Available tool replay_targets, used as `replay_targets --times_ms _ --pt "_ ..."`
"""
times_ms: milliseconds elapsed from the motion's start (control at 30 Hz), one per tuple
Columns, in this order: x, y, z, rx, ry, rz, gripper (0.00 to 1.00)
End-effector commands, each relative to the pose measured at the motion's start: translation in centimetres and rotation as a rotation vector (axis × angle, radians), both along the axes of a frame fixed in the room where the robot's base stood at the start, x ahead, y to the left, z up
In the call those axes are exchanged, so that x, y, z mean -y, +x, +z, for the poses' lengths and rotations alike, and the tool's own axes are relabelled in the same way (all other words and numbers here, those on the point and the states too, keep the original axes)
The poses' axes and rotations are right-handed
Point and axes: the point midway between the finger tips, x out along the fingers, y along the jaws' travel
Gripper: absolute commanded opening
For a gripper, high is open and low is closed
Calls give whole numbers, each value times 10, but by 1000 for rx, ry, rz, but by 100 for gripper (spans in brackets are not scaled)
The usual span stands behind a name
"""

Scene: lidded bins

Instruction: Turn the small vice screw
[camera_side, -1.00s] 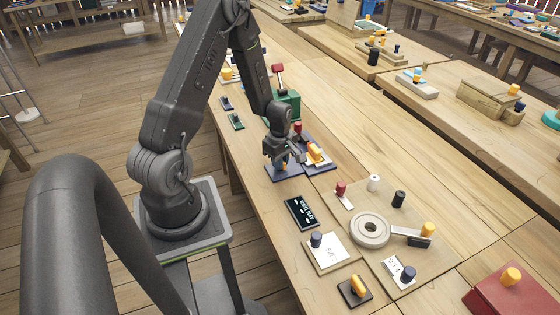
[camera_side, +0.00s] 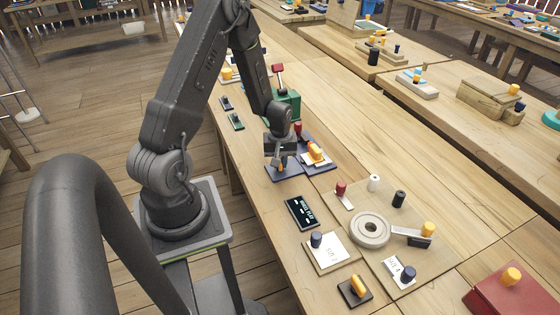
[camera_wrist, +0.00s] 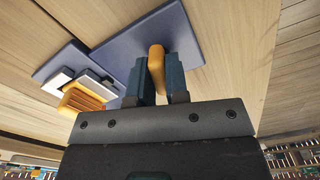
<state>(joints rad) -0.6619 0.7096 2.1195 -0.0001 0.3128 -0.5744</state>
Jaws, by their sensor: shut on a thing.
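My gripper (camera_side: 280,163) is low over a dark blue plate (camera_side: 284,175) on the bench. In the wrist view, my gripper (camera_wrist: 157,80) is shut on an orange handle (camera_wrist: 156,62), with one finger on each side of it. The dark blue plate (camera_wrist: 182,25) lies behind the handle. The handle looks like the screw's grip, but the screw itself cannot be made out. Another orange ribbed piece (camera_wrist: 82,101) with white parts sits to the left on a second blue plate, and it also shows in the side view (camera_side: 315,152).
A green block (camera_side: 285,103) with a red-topped lever stands behind my gripper. A dark label plate (camera_side: 301,212), a white card with a dark knob (camera_side: 327,252) and a grey ring (camera_side: 370,230) lie nearer the camera.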

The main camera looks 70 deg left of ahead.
Motion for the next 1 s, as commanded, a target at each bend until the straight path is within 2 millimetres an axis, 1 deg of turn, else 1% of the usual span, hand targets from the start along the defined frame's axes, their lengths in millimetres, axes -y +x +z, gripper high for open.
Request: replay_targets --times_ms 200,567,600,800,833,1000 --pt "-1 0 -1 0 1 -30 0" --pt "-1 0 -1 0 1 -35 0" --pt "-1 0 -1 0 1 -35 19" --pt "0 0 -1 0 1 -32 38" --pt "0 0 -1 0 1 -32 40" --pt "0 0 0 0 0 -31 40"
